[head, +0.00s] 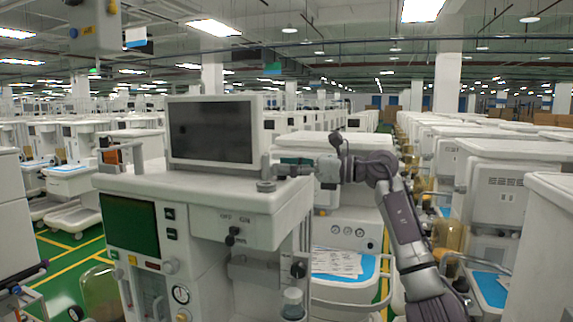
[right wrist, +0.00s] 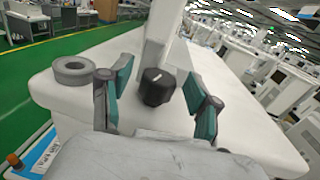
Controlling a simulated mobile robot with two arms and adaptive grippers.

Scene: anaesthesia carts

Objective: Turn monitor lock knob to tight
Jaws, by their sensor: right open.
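The monitor (head: 212,131) stands upright with a dark screen on the white cart top (head: 200,188). The black lock knob (right wrist: 157,90) shows in the right wrist view, with a pale mark on its face, at the foot of a white post. My right gripper (head: 287,167) is at the right end of the cart top, beside the monitor. In the right wrist view my right gripper (right wrist: 156,74) is open, its teal-padded fingers on either side of the knob with gaps visible. In the head view the knob is not discernible. My left gripper is not in view.
Another white cart (head: 345,215) stands close behind my right arm. Rows of carts fill the hall. Green floor shows at the left.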

